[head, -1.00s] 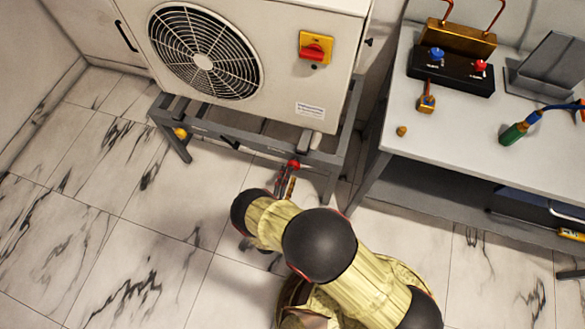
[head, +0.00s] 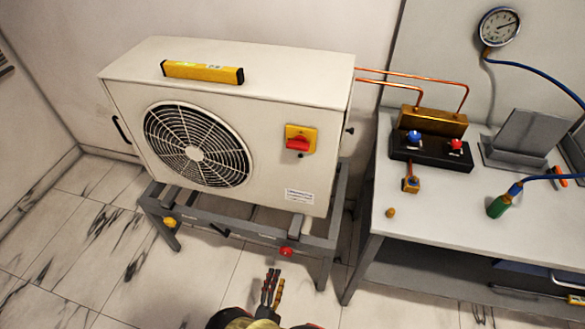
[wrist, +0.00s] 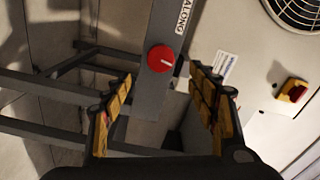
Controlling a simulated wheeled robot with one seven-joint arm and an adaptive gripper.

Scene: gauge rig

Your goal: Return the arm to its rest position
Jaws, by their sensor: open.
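My gripper (head: 271,287) shows at the bottom middle of the head view, low in front of the metal stand (head: 330,240). Its fingers point toward the stand's front rail. In the wrist view my gripper (wrist: 160,115) has its two yellow-padded fingers spread apart, with nothing between the pads. A red round knob (wrist: 161,58) on the stand's rail lies beyond the fingertips, apart from them. The same red knob (head: 286,251) shows in the head view. Most of my arm is out of the head view below.
A white fan unit (head: 270,130) with a yellow level (head: 203,72) on top stands on the stand. A red-and-yellow switch (head: 299,142) is on its front. At right a workbench (head: 440,220) holds a valve manifold (head: 430,150) and hoses. Floor at left is clear.

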